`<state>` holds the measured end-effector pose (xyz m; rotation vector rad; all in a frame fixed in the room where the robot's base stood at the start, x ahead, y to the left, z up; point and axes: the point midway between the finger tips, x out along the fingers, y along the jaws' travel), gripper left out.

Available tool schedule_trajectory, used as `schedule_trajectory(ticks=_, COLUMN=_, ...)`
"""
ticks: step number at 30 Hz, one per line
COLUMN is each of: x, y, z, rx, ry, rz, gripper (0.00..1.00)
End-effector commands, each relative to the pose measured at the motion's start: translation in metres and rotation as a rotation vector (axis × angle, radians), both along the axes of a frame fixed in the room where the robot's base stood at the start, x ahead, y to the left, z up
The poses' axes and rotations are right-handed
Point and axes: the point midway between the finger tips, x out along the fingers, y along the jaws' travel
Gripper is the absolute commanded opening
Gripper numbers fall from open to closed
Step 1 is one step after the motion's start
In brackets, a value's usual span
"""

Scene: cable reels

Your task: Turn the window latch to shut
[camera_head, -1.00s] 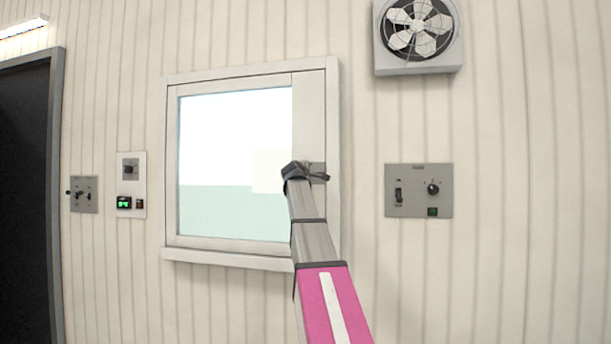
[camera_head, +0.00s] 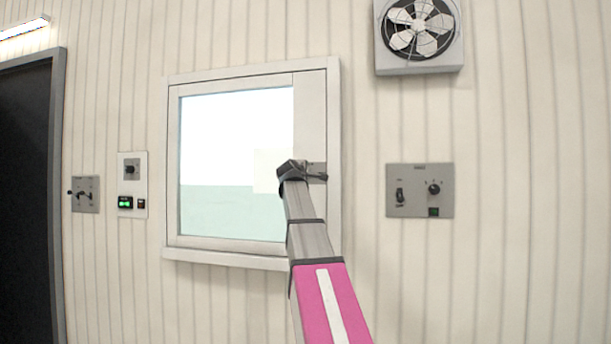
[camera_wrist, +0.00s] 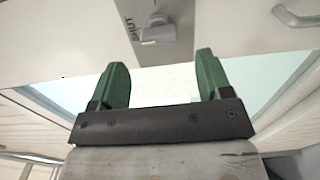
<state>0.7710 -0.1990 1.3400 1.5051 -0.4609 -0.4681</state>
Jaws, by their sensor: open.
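The window (camera_head: 235,165) is in the wall in the head view, with a grey latch plate (camera_head: 318,172) on its right frame. My arm's end and gripper (camera_head: 292,170) are in front of the plate's left part and hide most of the latch. In the wrist view, the latch lever (camera_wrist: 158,34) is a small grey block on the plate, with the printed word SHUT to its left. My gripper (camera_wrist: 162,62) has two green fingers, spread wide and empty. The lever lies beyond the fingertips, in line with the gap between them. I see no contact.
A curved handle (camera_wrist: 296,16) is at the upper right of the wrist view. A control panel (camera_head: 419,190) is right of the window, a fan (camera_head: 417,32) above it. Switch panels (camera_head: 132,186) and a dark doorway (camera_head: 25,200) are on the left. The wall between is bare.

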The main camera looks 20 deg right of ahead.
Motion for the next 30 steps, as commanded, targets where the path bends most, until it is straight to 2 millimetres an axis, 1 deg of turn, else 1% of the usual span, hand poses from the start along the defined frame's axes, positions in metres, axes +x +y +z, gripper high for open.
schedule_trajectory(ticks=1, x=-0.012, y=0.007, z=-0.002, rx=0.000, ry=0.000, rz=0.001, gripper=0.72)
schedule_trajectory(ticks=3, x=-0.023, y=0.014, z=-0.002, rx=0.000, ry=0.000, rz=0.000, gripper=0.72)
schedule_trajectory(ticks=6, x=-0.034, y=0.022, z=-0.001, rx=-0.001, ry=-0.001, rz=0.000, gripper=0.72)
schedule_trajectory(ticks=8, x=-0.038, y=0.025, z=-0.001, rx=0.000, ry=0.000, rz=0.000, gripper=0.72)
schedule_trajectory(ticks=11, x=-0.041, y=0.028, z=-0.001, rx=0.001, ry=0.001, rz=0.000, gripper=0.72)
schedule_trajectory(ticks=24, x=-0.041, y=0.028, z=-0.002, rx=0.003, ry=0.002, rz=0.000, gripper=0.72)
schedule_trajectory(ticks=26, x=-0.040, y=0.028, z=-0.008, rx=0.012, ry=0.007, rz=0.001, gripper=0.72)
schedule_trajectory(ticks=27, x=-0.038, y=0.029, z=-0.016, rx=0.024, ry=0.012, rz=0.003, gripper=0.72)
schedule_trajectory(ticks=29, x=-0.035, y=0.031, z=-0.034, rx=0.056, ry=0.024, rz=0.006, gripper=0.72)
schedule_trajectory(ticks=30, x=-0.032, y=0.032, z=-0.050, rx=0.084, ry=0.035, rz=0.009, gripper=0.72)
